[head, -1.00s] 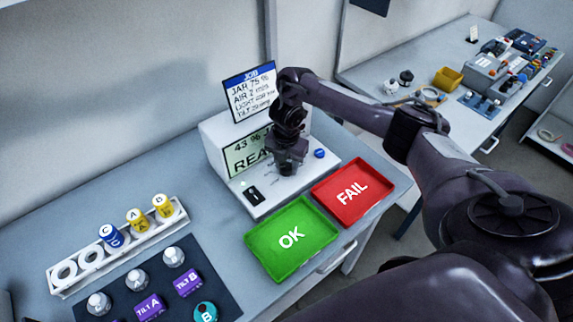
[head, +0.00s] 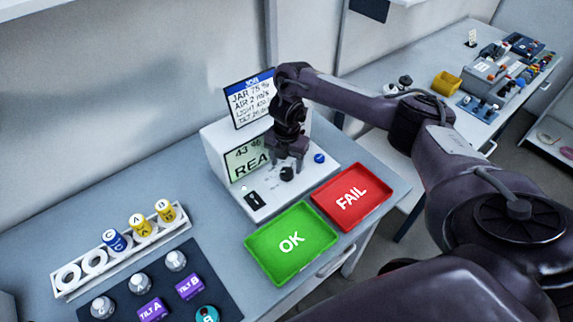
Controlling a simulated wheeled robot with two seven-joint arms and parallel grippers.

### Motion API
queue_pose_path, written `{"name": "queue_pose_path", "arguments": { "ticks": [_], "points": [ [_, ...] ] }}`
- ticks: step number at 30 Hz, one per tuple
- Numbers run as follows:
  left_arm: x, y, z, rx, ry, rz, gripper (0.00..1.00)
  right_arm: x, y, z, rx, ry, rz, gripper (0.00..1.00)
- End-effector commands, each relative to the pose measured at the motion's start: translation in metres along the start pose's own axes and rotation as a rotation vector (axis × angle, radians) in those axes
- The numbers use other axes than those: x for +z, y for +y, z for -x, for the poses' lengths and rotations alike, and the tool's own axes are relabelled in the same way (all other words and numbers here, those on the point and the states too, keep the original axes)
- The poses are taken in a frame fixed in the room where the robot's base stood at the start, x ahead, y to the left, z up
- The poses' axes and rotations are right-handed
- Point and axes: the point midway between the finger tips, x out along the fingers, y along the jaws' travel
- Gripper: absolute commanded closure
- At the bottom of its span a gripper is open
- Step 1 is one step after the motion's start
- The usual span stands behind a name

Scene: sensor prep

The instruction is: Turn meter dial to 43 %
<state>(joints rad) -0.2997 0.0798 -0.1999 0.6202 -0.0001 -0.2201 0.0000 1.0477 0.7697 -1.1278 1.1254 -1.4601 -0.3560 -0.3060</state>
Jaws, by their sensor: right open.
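The white meter (head: 217,142) stands on the bench against the wall. The black dial (head: 287,174) sits on the meter's front panel. My right gripper (head: 287,160) is open and points down just above and behind the dial, apart from it as far as I can see. A black switch (head: 254,200) is at the panel's left and a blue button (head: 319,158) at its right. My left gripper is not in view.
A job card (head: 248,100) stands on top of the meter. The green OK tray (head: 262,262) and red FAIL tray (head: 372,205) lie in front. A white rack (head: 88,281) with several capped bottles and a dark mat (head: 221,271) with sensors are at left.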

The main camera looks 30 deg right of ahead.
Motion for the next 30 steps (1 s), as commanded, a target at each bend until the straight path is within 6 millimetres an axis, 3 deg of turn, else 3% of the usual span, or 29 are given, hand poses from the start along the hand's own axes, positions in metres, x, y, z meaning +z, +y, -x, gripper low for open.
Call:
{"name": "queue_pose_path", "arguments": {
  "ticks": [1,3,9,30],
  "points": [
    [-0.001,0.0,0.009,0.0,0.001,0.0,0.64,0.002,0.001,0.016,0.002,-0.005,0.002,0.41],
    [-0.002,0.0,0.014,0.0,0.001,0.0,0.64,0.001,0.0,0.027,0.001,-0.004,0.001,0.41],
    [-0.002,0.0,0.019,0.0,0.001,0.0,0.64,0.001,0.0,0.044,0.001,-0.002,0.001,0.41],
    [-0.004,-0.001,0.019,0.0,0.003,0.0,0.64,0.0,0.0,0.044,-0.001,0.0,0.0,0.41]
  ]
}}
